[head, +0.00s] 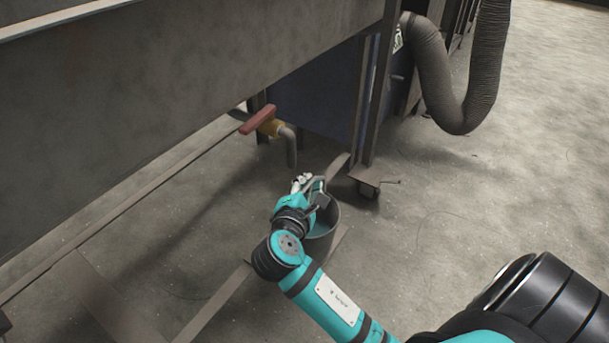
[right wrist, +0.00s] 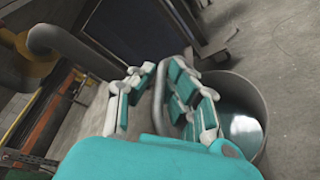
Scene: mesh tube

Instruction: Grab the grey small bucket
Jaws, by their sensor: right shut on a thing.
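My left gripper is not in view.
A big dark metal tank (head: 180,90) overhangs from the left. Metal floor bars and a caster (head: 368,189) are close by. A ribbed hose (head: 455,85) hangs behind; the floor at right is clear.

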